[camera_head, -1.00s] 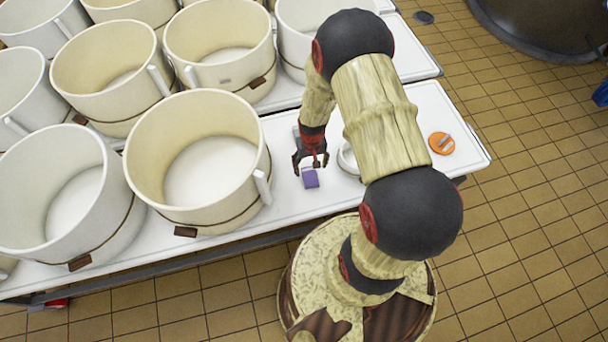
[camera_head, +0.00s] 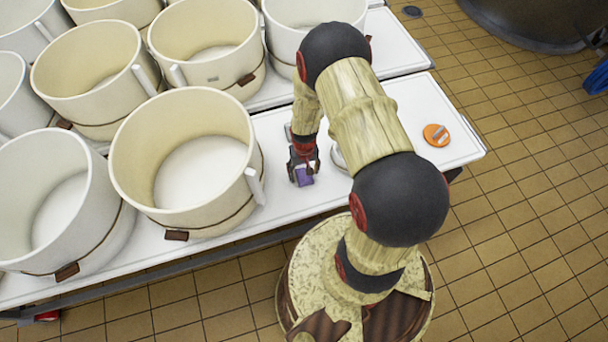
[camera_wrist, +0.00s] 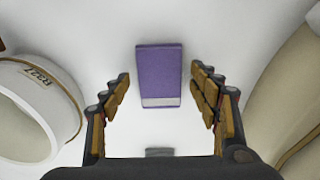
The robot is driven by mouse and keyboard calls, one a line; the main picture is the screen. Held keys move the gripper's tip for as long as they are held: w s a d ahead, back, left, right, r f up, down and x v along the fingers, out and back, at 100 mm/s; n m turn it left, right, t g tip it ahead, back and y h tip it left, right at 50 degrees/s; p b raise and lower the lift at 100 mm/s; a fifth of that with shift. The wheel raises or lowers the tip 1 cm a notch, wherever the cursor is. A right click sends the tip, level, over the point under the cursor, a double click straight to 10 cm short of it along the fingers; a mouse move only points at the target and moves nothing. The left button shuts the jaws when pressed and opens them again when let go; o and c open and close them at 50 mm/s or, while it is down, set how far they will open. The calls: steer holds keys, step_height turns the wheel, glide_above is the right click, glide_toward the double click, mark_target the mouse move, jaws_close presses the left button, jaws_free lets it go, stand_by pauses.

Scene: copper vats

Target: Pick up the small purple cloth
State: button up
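The small purple cloth (camera_head: 304,177) is a folded rectangular block on the white table, to the right of the nearest large vat. In the wrist view the purple cloth (camera_wrist: 159,73) lies flat with a pale band along its lower edge. My gripper (camera_head: 303,172) is down at the cloth, partly covering it from the head camera. In the wrist view my gripper (camera_wrist: 160,87) is open, its fingers on either side of the cloth with white gaps between. The fingers do not visibly touch it.
Large cream vats (camera_head: 185,150) fill the table's left side. A small white round container (camera_wrist: 38,110) stands left of my fingers in the wrist view. An orange disc (camera_head: 436,135) lies near the table's right end. A grey item (camera_wrist: 159,152) lies near the gripper base.

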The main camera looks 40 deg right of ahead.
steer(key=c, duration=1)
